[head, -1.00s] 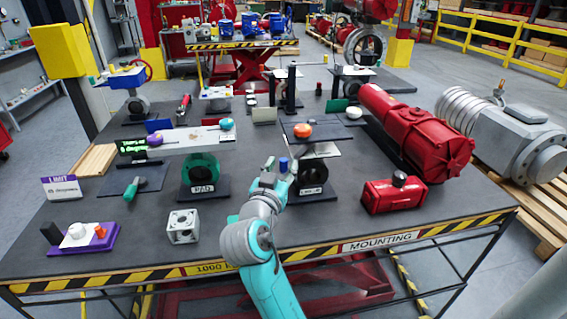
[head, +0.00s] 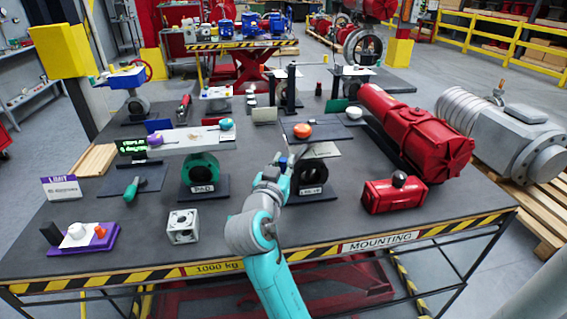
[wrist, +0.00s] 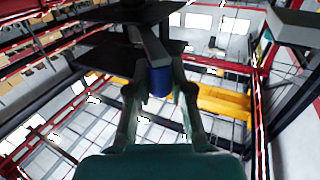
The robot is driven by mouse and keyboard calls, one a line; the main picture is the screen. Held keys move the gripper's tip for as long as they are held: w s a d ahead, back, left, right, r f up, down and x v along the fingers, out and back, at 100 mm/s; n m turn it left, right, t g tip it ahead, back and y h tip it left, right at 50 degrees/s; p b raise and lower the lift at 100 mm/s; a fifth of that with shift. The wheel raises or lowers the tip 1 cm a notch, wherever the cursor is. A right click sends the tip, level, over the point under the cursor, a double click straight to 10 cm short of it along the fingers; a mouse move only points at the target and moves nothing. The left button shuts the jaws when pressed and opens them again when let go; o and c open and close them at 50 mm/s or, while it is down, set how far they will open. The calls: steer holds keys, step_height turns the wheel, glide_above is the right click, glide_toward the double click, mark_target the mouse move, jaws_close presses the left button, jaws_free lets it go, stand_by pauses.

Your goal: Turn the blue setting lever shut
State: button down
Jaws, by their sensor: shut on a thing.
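The blue setting lever shows in the wrist view as a blue grip (wrist: 160,80) at the end of a grey arm (wrist: 150,45) that runs up under a dark plate. My gripper (wrist: 161,88) has one finger on each side of the blue grip and is shut on it. In the head view my gripper (head: 284,163) is at the left side of the valve stand (head: 312,172), below the dark plate with the orange knob (head: 302,131). The lever is mostly hidden there by my fingers.
A green valve stand (head: 200,170) labelled PAD stands to the left. A small metal cube (head: 183,227) lies at the front. A red box (head: 394,194) and a large red actuator (head: 415,132) are on the right.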

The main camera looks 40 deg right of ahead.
steer(key=shift+w, duration=0.1)
steer(key=w+d+m+g+h, duration=0.2)
steer(key=w+m+g, duration=0.3)
steer(key=w, duration=0.8)
steer(key=g, duration=0.3)
steer(key=shift+w+m+g+h, duration=0.15)
steer(key=shift+m+g+h, duration=0.15)
steer(key=shift+m, duration=0.1)
steer(key=shift+d, duration=0.1)
steer(key=c, duration=1)
jaws_free()
steer(key=shift+d, duration=0.1)
